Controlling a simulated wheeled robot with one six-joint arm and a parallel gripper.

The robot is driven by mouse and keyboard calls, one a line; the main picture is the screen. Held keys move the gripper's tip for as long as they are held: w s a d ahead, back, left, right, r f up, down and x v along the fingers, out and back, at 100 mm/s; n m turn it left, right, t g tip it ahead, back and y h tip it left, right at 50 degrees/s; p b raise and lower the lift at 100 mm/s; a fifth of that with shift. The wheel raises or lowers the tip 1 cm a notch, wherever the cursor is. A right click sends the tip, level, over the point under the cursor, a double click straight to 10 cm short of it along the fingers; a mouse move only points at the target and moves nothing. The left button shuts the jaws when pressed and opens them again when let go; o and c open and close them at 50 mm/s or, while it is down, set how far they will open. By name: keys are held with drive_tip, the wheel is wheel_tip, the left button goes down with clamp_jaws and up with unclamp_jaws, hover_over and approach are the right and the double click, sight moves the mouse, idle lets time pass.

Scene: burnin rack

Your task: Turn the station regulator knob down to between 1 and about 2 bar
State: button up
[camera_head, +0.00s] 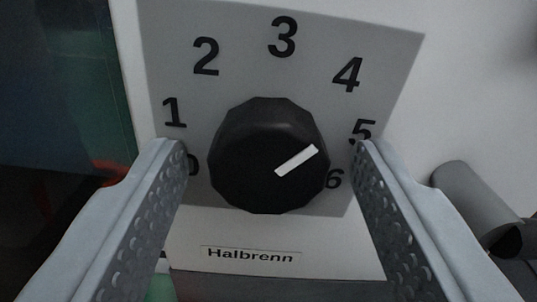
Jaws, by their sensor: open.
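The black regulator knob (262,170) sits in the middle of the view on a grey dial plate (235,22) numbered 0 to 6. Its white pointer mark (297,160) points up and to the right, toward the 5. The 0 and the 5 are partly covered by my fingers. My gripper (270,150) is open, with one finger to the left of the knob and one to the right. A gap shows between the knob and each fingertip, so the fingers do not appear to touch it.
A label reading "Halbrenn" (250,255) is below the knob. A grey cylindrical part (470,200) sticks out at the right, beside my right finger. A dark area with a green panel (95,90) lies at the left. The white panel (460,90) is clear at upper right.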

drive_tip(key=c, duration=1)
drive_tip(key=shift+o, duration=0.2)
drive_tip(key=shift+n, duration=3)
drive_tip(key=shift+d, duration=0.1)
drive_tip(key=o, duration=1)
drive_tip(key=shift+c, duration=0.2)
